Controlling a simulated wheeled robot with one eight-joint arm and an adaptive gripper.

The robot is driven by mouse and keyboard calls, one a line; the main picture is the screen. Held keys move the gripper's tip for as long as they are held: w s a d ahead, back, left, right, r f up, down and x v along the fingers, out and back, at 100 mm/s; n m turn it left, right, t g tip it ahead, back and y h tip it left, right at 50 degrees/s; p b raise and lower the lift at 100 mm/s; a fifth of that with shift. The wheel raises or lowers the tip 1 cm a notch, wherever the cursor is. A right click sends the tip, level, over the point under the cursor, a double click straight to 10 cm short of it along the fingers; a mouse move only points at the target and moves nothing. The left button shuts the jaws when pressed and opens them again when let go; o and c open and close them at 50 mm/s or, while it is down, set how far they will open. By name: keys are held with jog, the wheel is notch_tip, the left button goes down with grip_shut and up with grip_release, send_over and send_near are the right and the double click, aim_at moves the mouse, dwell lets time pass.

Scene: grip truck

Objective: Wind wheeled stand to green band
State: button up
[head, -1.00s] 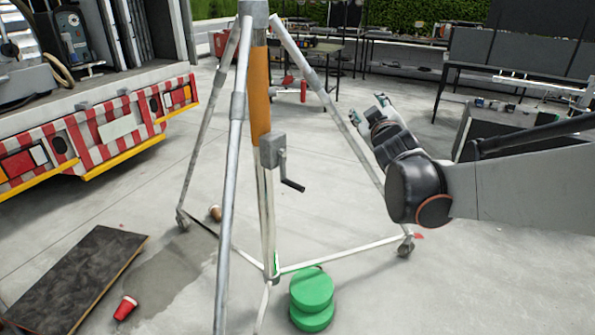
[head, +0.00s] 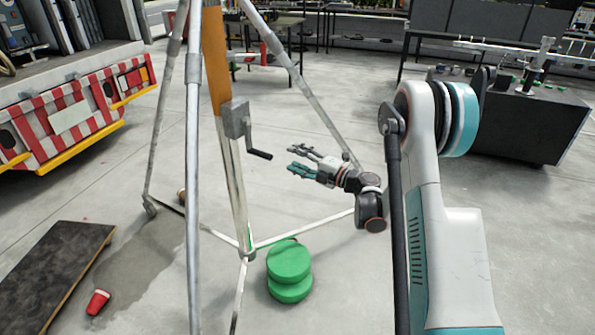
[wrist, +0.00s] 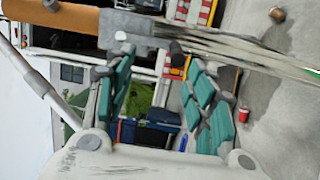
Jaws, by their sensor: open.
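The wheeled stand (head: 193,150) is a grey metal tripod with an orange tube (head: 215,60) around its central column. A grey winch box (head: 236,118) with a crank (head: 258,153) sits below the orange tube. A small green band (head: 248,238) shows low on the column, near the spreader bars. My gripper (head: 291,159) is open and empty, just right of the crank and a little below it, not touching. In the wrist view, the winch box (wrist: 137,27) lies ahead of my open fingers (wrist: 160,60), with the column running right.
Green discs (head: 289,268) are stacked beside the column's foot. A dark board (head: 50,265) and a red cup (head: 98,302) lie at lower left. A truck rear (head: 70,110) is at left, and a grey cabinet (head: 520,125) at right. The floor between stand and cabinet is clear.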

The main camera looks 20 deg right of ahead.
aim_at(263, 155)
jog(key=shift+n+g, duration=0.4)
jog(key=f+x, duration=0.1)
jog(key=x, duration=0.8)
jog(key=f+x, duration=0.1)
jog(key=x, duration=0.3)
jog(key=shift+a+f, duration=0.35)
jog(key=shift+a, duration=0.25)
